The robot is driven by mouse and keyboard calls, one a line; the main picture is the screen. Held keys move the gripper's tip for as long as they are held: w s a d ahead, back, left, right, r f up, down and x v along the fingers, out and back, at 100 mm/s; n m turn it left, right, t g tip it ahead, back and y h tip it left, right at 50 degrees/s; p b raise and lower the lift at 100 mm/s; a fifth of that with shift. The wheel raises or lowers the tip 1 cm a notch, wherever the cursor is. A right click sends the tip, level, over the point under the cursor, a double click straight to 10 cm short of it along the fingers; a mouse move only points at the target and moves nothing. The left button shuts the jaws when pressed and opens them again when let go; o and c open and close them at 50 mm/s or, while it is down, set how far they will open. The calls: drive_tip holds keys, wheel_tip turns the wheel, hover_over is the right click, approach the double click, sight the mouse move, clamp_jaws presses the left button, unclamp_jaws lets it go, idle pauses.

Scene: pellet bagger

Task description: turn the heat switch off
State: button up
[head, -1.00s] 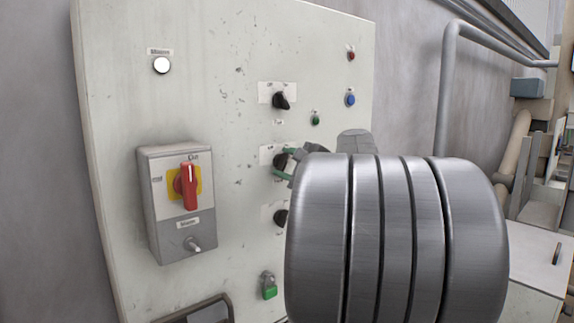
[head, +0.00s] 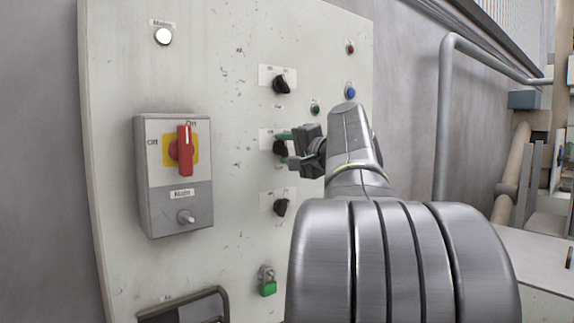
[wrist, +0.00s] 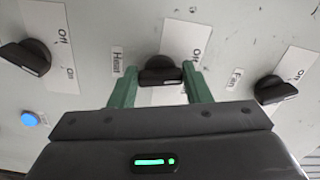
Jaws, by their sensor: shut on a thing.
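The heat switch (wrist: 160,72) is a black rotary knob on a white Off/On plate (wrist: 195,42), with a "Heat" label (wrist: 117,60) beside it in the wrist view. My gripper (wrist: 162,82) has its green fingers on both sides of the knob, shut on it. In the head view the same switch (head: 279,148) is the middle of three black knobs in a column, partly covered by my gripper (head: 286,148). Which mark the knob points to is hard to tell.
A red main switch (head: 185,150) on a grey box (head: 175,205) stands to the left. A green padlock (head: 267,288) hangs low, and a blue button (head: 350,91) is upper right.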

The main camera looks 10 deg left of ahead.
drive_tip(key=shift+f+n+b, duration=0.25)
drive_tip(key=shift+n+b, duration=1.1)
drive_tip(key=shift+n, duration=0.25)
drive_tip(key=o, duration=1)
drive_tip(key=shift+r, duration=0.1)
drive_tip(key=shift+d, duration=0.1)
drive_tip(key=b+v, duration=0.1)
drive_tip(key=v, duration=1.2)
drive_tip(key=shift+s+d, duration=0.2)
drive_tip(key=shift+s, duration=0.05)
